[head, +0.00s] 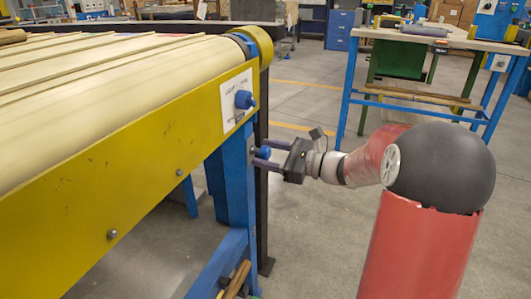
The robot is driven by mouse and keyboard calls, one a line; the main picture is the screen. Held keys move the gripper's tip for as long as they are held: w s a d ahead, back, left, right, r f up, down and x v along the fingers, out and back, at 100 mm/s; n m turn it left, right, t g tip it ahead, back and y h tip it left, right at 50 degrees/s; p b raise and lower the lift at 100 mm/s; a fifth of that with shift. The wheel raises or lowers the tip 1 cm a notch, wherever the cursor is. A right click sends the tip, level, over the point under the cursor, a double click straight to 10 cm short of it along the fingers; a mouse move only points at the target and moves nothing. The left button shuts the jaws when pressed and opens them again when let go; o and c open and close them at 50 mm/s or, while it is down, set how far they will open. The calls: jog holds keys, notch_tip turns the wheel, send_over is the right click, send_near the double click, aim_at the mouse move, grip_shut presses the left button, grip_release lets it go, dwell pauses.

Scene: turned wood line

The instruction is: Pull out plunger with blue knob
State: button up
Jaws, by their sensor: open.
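A round blue knob (264,153) shows at the side of the conveyor's blue upright, below the yellow rail. My gripper (258,152) points left at it, with one dark finger above the knob and one below. The fingers are apart, and the knob appears between them; I cannot tell whether they touch it. The plunger's shaft is not clearly visible.
The conveyor (120,125) with its yellow rail and long boards fills the left. A blue-framed workbench (430,40) stands behind my arm. Wood pieces (236,280) lie low by the conveyor's leg. Grey floor (310,230) is open below my arm.

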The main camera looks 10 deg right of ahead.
jog(key=shift+w+a, duration=0.2)
jog(key=shift+a, duration=0.15)
grip_shut()
jog(key=shift+p+v, duration=0.3)
jog(key=shift+v, duration=1.4)
grip_release()
jog(key=v, duration=0.8)
